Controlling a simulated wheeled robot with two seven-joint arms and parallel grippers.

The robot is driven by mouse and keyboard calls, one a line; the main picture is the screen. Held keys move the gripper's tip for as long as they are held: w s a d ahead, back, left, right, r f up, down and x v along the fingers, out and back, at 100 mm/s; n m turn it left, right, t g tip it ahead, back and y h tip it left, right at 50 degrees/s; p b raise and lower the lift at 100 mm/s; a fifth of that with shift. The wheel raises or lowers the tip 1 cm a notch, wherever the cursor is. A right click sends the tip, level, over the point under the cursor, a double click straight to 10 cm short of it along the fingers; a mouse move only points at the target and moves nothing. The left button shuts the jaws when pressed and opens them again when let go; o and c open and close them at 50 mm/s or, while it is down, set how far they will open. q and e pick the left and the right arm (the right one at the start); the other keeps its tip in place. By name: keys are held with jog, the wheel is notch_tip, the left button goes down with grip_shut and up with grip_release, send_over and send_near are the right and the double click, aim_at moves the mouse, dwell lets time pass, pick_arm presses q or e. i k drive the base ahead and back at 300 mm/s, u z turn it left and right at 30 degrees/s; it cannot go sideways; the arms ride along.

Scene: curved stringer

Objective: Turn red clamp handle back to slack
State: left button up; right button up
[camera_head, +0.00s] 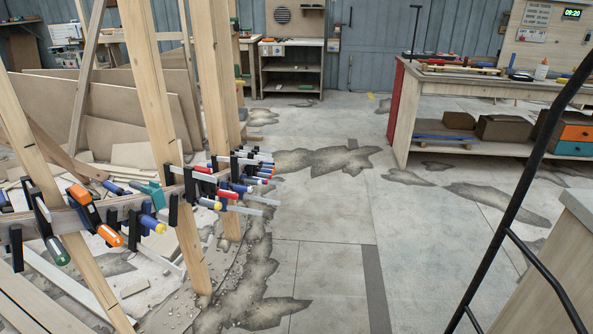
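A curved wooden stringer (88,213) runs between upright timber posts at the left, with several bar clamps fixed along it. Red clamp handles show in the cluster right of the middle post: one red handle (228,194) and another red handle (203,170) close behind it. Clamps with blue, orange, green and teal handles sit along the same stringer. Clamp bars and jaws overlap, so I cannot tell which red handle is the task's, nor how tight it is. Neither of my grippers is in view.
Rubble and boards lie around the posts. The grey floor (330,260) in the middle is open, with dark broken patches. A workbench (480,85) stands at the right, and a black tubular frame (515,200) crosses the right foreground.

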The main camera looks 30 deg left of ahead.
aim_at(231, 195)
jog(key=u, duration=0.35)
jog(key=i, duration=1.5)
jog(key=u, duration=1.65)
jog(key=i, duration=0.55)
jog(key=u, duration=0.5)
